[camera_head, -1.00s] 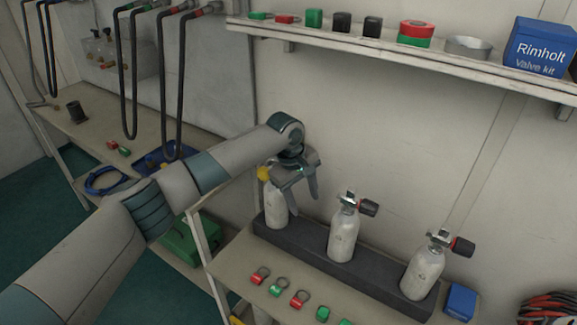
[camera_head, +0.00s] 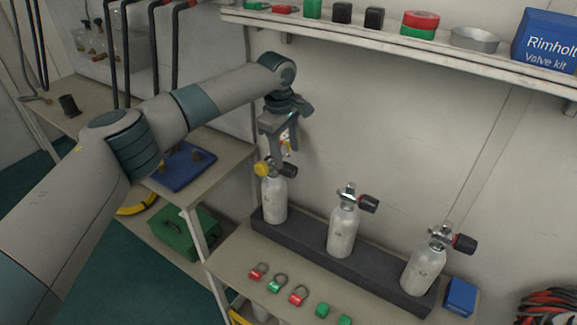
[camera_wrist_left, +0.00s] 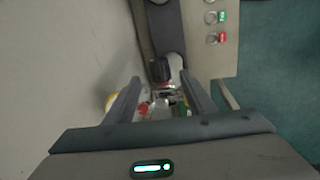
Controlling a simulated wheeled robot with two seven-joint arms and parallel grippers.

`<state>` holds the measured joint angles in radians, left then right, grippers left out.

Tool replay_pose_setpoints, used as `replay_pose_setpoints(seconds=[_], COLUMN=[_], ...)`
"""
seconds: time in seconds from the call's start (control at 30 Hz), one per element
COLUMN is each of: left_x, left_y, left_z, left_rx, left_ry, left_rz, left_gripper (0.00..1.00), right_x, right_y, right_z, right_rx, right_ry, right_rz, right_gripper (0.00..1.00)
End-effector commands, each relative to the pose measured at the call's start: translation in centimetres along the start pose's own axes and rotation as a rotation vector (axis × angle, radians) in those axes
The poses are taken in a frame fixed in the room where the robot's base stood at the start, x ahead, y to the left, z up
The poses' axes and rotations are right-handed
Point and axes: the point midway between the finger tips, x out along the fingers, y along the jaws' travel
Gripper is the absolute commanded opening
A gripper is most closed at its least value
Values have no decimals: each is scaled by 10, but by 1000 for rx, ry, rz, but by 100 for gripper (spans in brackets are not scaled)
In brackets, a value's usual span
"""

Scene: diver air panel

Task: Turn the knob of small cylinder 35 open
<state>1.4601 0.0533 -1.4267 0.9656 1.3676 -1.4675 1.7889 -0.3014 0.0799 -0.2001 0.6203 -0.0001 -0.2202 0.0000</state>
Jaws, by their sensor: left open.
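Three small white cylinders stand in a dark rack (camera_head: 318,247): a left one (camera_head: 274,203), a middle one (camera_head: 342,232) and a right one (camera_head: 422,270). Their numbers are too small to read, so I cannot tell which is 35. The left one has a yellow part (camera_head: 262,169) and a dark knob (camera_head: 289,170) on its valve. The middle knob (camera_head: 369,204) and right knob (camera_head: 465,244) are dark with red. My left gripper (camera_head: 281,155) is open and points down just above the left cylinder's valve. In the wrist view a dark knob (camera_wrist_left: 160,70) shows between its fingers. My right gripper is not in view.
A wall shelf (camera_head: 400,50) with small parts and a blue Rimholt box (camera_head: 545,42) runs above the cylinders. Coloured tags (camera_head: 298,296) lie in front of the rack. A blue box (camera_head: 460,298) stands at its right end. The wall is close behind.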

Motion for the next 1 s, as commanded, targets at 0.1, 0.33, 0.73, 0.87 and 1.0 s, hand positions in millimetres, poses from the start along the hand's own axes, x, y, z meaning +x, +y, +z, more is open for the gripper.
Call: replay_pose_setpoints(seconds=[0.1, 0.33, 0.73, 0.87, 1.0], left_x=[10, 40, 68, 68, 68], left_y=[0, 0, 0, 0, 0], left_z=[0, 0, 0, 0, 0], left_rx=[-1, -1, 0, 0, 0], left_ry=[0, 1, 0, 0, 0], left_rz=[-2, -1, 0, 0, 0], left_gripper=[50, 50, 50, 50, 31], right_x=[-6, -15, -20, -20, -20], right_y=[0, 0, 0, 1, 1], right_z=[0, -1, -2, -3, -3], right_rx=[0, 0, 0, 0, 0], right_ry=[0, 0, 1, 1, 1], right_rz=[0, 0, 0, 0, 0], right_gripper=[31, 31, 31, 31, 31])
